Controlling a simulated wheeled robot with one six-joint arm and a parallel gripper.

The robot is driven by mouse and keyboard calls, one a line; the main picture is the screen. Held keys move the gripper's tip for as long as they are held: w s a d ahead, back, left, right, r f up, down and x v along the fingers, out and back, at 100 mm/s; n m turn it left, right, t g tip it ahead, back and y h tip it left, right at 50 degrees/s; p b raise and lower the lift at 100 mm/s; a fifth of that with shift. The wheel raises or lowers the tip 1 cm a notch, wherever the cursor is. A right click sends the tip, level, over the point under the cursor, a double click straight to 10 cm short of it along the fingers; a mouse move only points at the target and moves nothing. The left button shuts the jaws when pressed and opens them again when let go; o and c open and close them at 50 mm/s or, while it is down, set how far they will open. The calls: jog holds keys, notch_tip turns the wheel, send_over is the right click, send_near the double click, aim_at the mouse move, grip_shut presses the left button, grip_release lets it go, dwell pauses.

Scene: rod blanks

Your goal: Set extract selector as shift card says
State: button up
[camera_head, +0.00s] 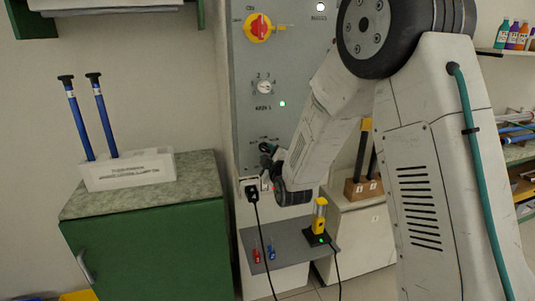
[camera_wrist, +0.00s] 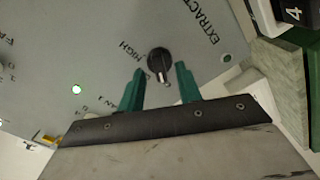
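The extract selector (camera_wrist: 159,61) is a black round knob with a pale pointer mark, on the grey panel in the wrist view. The words EXTRACT and HIGH are printed near it; other position labels are hidden or unreadable. The pale mark points toward my gripper's side of the picture. My gripper (camera_wrist: 160,68) is open, its two teal fingers apart with the knob between or just beyond their tips. I cannot tell whether they touch it. No readable shift card is seen.
The panel (camera_head: 245,85) also carries a red-yellow switch (camera_head: 258,27), a numbered white dial (camera_head: 264,87) and a lit green lamp (camera_head: 282,103). Below are a black plug (camera_head: 251,192) with a cable and a grey shelf (camera_head: 285,238). A green cabinet (camera_head: 150,245) stands left.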

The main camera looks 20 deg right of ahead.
jog(key=shift+w, duration=0.6)
jog(key=shift+c, duration=0.3)
grip_shut()
jog(key=shift+m, duration=0.4)
jog(key=m, duration=0.5)
jog(key=shift+m, duration=0.3)
jog(key=m, duration=0.5)
jog(key=shift+m, duration=0.3)
